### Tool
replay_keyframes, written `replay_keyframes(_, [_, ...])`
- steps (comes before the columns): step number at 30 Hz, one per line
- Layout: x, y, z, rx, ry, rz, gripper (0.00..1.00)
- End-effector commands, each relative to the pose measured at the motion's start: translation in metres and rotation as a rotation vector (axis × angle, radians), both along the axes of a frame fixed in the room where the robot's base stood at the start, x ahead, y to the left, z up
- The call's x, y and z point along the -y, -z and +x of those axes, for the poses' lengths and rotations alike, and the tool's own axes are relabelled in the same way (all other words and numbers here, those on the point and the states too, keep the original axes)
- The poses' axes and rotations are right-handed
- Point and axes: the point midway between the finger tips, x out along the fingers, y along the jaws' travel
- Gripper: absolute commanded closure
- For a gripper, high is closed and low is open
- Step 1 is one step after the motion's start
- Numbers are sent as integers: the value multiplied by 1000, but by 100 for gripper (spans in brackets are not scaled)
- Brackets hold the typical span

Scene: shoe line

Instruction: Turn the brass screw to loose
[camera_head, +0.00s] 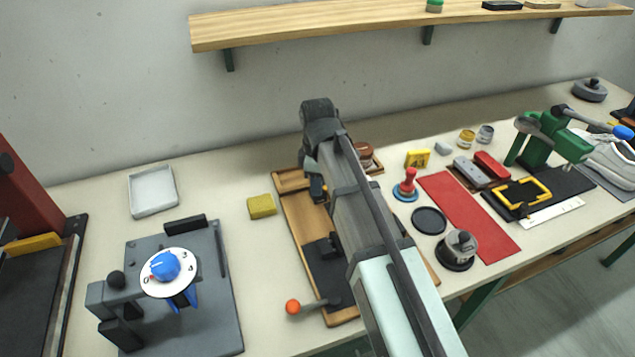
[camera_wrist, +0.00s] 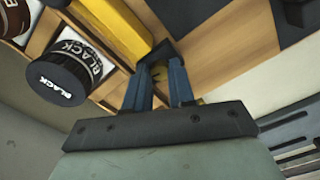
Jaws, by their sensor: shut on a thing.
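My gripper (camera_wrist: 161,62) is shut in the wrist view, its two blue fingers pointing at the wooden board (camera_wrist: 225,50). In the head view my arm covers the middle of the wooden board (camera_head: 293,215) and hides the screw.
A jar with a black lid marked BLACK (camera_wrist: 62,82) stands close left of the fingers in the wrist view. In the head view a yellow sponge (camera_head: 261,206) lies left of the board, and an orange-knobbed lever (camera_head: 293,307) sticks out at its front. A red mat (camera_head: 468,215) lies right.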

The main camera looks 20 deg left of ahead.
Motion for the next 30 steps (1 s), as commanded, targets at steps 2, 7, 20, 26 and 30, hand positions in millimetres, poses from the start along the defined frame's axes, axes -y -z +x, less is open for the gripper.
replay_keyframes(2, [0, 0, 0, 0, -41, 0, 100])
replay_keyframes(7, [0, 0, 0, 1, -112, 0, 100])
replay_keyframes(20, [0, 0, 0, 1, -162, 0, 100])
replay_keyframes(26, [0, 0, 0, 1, -161, 0, 100])
replay_keyframes(30, [0, 0, 0, 1, -161, 0, 66])
